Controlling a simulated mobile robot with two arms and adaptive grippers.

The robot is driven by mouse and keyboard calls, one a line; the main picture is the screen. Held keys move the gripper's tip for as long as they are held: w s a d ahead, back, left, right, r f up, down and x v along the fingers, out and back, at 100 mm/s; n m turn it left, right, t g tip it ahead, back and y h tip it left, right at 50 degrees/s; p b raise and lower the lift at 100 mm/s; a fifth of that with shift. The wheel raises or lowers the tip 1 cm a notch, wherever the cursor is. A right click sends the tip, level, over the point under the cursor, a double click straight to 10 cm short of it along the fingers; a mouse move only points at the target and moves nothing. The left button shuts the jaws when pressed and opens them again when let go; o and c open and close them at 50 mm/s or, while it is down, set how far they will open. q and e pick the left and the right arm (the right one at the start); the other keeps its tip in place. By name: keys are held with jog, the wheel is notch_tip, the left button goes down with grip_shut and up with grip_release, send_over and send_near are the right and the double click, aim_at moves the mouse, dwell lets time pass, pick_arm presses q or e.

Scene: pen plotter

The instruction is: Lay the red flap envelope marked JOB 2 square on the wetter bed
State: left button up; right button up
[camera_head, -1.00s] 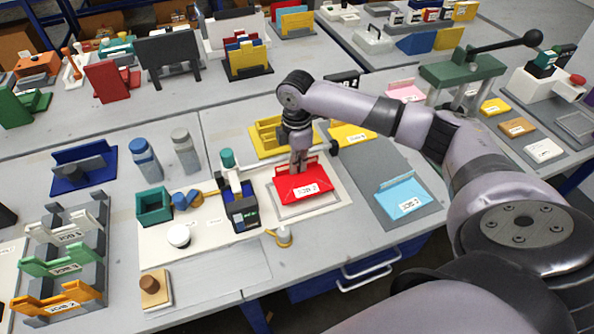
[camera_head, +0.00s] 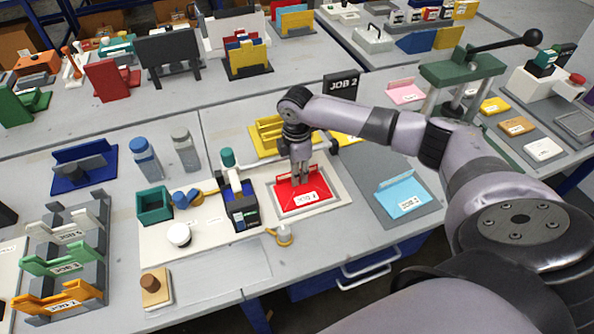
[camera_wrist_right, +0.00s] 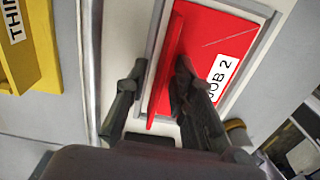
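The red envelope (camera_head: 288,200) with the JOB 2 label lies flat on the grey-rimmed wetter bed (camera_head: 341,202), its edges roughly parallel to the rim. In the right wrist view, the red envelope (camera_wrist_right: 212,30) shows its raised red flap as a thin ridge. My right gripper (camera_head: 300,183) is at the flap. Its fingers (camera_wrist_right: 160,82) are spread on either side of the ridge, with a gap visible on the left side. The gripper hides part of the envelope's far edge. My left gripper is not in view.
A yellow holder (camera_head: 268,133) stands behind the bed. A dark device with a teal knob (camera_head: 241,205) stands close left. A blue envelope (camera_head: 404,194) lies on a grey mat to the right. A small brass-coloured cup (camera_head: 284,236) sits near the front.

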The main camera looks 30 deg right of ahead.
jog(key=shift+r, duration=0.15)
notch_tip(320, 180, up, 12)
jog(key=shift+b, duration=0.3)
dwell(0.8)
